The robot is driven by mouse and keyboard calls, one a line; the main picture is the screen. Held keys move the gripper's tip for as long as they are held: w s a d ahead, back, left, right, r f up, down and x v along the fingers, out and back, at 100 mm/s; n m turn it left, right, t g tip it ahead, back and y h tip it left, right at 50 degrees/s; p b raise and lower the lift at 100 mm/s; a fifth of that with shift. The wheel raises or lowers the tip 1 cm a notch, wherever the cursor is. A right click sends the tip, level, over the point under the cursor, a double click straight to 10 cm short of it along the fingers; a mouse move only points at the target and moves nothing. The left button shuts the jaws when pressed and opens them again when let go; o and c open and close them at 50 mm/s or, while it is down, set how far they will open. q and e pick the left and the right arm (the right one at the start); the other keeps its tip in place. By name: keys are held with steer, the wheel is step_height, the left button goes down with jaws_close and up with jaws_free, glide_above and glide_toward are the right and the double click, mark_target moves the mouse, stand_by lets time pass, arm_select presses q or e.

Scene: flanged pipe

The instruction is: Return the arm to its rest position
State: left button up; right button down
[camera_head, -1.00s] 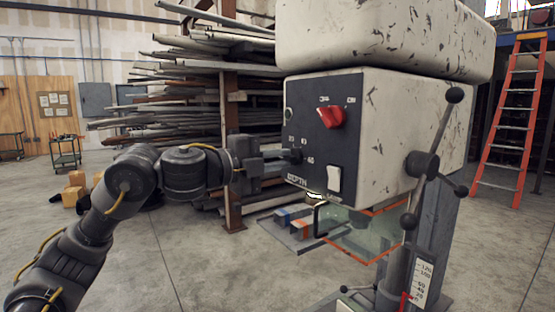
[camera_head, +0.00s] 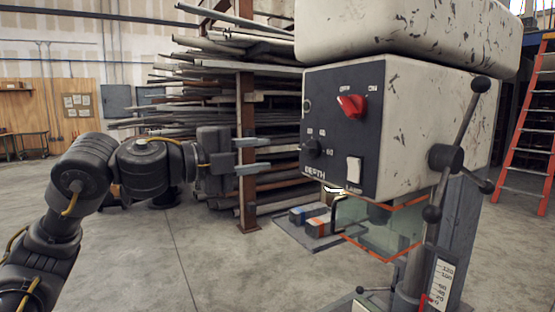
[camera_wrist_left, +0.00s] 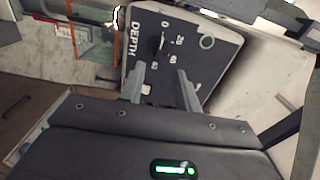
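My left gripper (camera_head: 266,154) is in the head view, to the left of the drill press's black control panel. Its two grey fingers are apart with nothing between them. The dark depth knob (camera_head: 313,148) sits on the panel, a short gap to the right of the fingertips. In the left wrist view the open fingers (camera_wrist_left: 161,75) point at the panel, and the knob (camera_wrist_left: 160,44) shows beyond them. My right gripper is in neither view.
The drill press head (camera_head: 425,125) fills the right side, with a red switch (camera_head: 352,105) and spoked feed handle (camera_head: 446,158). A clear guard (camera_head: 375,228) hangs below. A pipe rack (camera_head: 245,130) stands behind. Floor at lower left is open.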

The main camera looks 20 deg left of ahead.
arm_select(q)
steer(key=shift+v, duration=0.85)
